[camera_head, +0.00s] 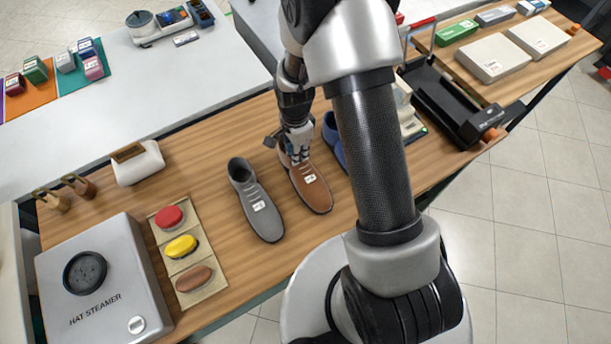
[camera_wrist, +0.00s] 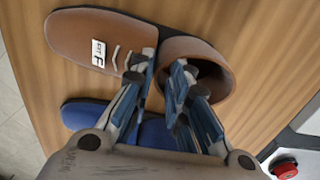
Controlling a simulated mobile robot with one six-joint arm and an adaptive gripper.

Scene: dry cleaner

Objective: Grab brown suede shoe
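The brown suede shoe (camera_head: 312,187) stands on the wooden counter, between a grey shoe (camera_head: 257,199) and a blue shoe (camera_head: 335,140). A white tag lies on its top. My gripper (camera_head: 297,158) is down at the shoe's ankle end. In the wrist view, the fingertips of my gripper (camera_wrist: 164,62) straddle the front edge of the opening of the brown shoe (camera_wrist: 92,38). One finger is on the lace side and the other is at the opening. I cannot tell whether they press on the edge. The blue shoe (camera_wrist: 90,112) shows partly under the fingers.
A hat steamer (camera_head: 105,285) and a beige strip (camera_head: 212,289) with red, yellow and brown pads stand at left. A black tray-like device (camera_head: 445,100) is at right, beyond my arm. A white counter (camera_head: 100,120) runs behind.

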